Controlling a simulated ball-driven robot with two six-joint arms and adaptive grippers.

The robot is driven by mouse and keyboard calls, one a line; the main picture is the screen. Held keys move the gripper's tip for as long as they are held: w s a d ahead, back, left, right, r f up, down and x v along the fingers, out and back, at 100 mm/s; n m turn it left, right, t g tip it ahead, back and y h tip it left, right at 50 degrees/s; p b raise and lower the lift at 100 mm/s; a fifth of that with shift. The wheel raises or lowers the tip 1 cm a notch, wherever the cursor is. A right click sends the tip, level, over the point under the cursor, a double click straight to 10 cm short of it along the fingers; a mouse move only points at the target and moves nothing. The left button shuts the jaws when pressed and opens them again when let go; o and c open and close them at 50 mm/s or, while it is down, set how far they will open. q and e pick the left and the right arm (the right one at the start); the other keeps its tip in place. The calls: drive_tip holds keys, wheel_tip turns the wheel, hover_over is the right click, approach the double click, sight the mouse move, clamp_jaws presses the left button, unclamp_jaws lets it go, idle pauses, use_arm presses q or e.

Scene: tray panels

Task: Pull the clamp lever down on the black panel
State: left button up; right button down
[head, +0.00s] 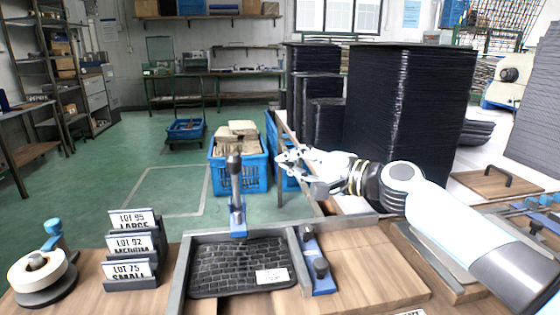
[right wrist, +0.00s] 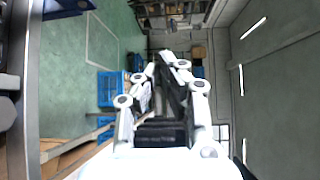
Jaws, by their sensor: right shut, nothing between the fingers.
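The black panel (head: 235,280) lies in a grey frame (head: 182,270) on the wooden bench, with a white label near its lower right. The clamp lever (head: 235,170) stands upright at the back edge of the frame. It has a dark grip on top and a blue lower part (head: 238,222). My right gripper (head: 281,160) is shut and empty in the air, to the right of the lever's grip and apart from it in the picture. Its fingers fill the middle of the right wrist view (right wrist: 165,70). My left gripper is in no view.
A blue fixture with dark knobs (head: 318,265) sits right of the frame. Lot signs (head: 133,245) and a tape roll (head: 38,272) stand at left. Blue crates (head: 240,175) and tall black stacks (head: 400,110) stand behind. Bare wood (head: 370,265) lies right of the fixture.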

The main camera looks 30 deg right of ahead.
sight(235, 183)
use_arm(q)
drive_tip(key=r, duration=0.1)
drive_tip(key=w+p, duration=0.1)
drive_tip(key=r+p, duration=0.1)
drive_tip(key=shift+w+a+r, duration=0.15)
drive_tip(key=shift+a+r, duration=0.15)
use_arm(e)
drive_tip(key=w+a, duration=0.4)
drive_tip(key=a, duration=0.2)
drive_tip(key=shift+w+a, duration=0.2)
drive_tip(key=shift+a, duration=0.15)
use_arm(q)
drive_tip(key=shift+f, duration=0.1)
use_arm(e)
drive_tip(key=shift+f, duration=0.1)
